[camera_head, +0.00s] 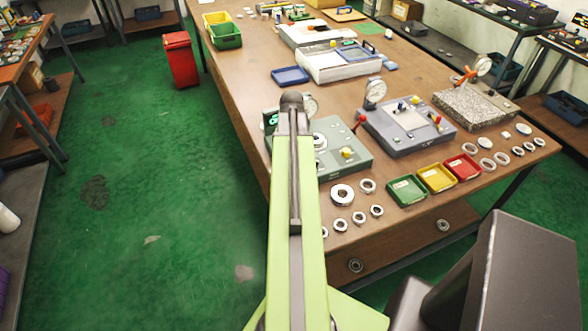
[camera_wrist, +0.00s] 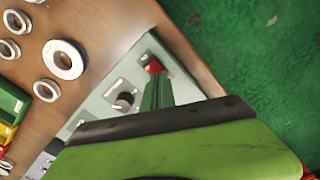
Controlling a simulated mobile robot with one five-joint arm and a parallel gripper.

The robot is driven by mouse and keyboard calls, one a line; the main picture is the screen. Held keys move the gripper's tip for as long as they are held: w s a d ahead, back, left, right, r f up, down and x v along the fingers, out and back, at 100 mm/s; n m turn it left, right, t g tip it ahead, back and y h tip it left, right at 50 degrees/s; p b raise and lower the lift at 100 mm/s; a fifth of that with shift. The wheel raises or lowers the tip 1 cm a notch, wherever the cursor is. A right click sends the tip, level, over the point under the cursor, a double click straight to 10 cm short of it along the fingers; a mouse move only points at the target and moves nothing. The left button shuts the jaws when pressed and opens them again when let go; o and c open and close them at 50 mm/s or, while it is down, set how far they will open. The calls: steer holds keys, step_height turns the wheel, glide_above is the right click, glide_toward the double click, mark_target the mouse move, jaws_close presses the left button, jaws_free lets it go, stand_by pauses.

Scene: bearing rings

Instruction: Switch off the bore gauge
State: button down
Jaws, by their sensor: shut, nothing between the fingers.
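A pale grey-green instrument, which looks like the bore gauge (camera_head: 350,133), stands at the table's left edge in the head view, partly hidden behind my arm. Green lit digits show on its display (camera_head: 271,118), and a dial (camera_head: 310,106) stands behind my arm's end. In the wrist view its panel (camera_wrist: 103,93) carries a black knob (camera_wrist: 124,101) and a small red switch (camera_wrist: 152,66). My gripper (camera_wrist: 154,82) is shut and empty, its tips close to the red switch; I cannot tell whether they touch. In the head view my arm hides the gripper.
A grey instrument (camera_head: 405,124) with a red-knobbed lever stands to the right. Green (camera_head: 407,190), yellow (camera_head: 437,178) and red (camera_head: 463,167) trays and several metal rings (camera_head: 342,194) lie near the front edge. Green floor (camera_head: 150,200) is open left of the table.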

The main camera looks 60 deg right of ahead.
step_height(320, 180, up, 6)
steer(key=p, duration=0.5)
steer(key=shift+f, duration=0.1)
steer(key=w+a+n, duration=0.5)
steer(key=w+a, duration=1.3)
steer(key=a, duration=0.2)
steer(key=w+a+n, duration=0.2)
steer(key=a+n, duration=0.2)
steer(key=a, duration=1.1)
steer(key=w+a+n, duration=0.1)
steer(key=a+n, duration=0.3)
steer(key=a, duration=1.1)
steer(key=shift+w, duration=0.35)
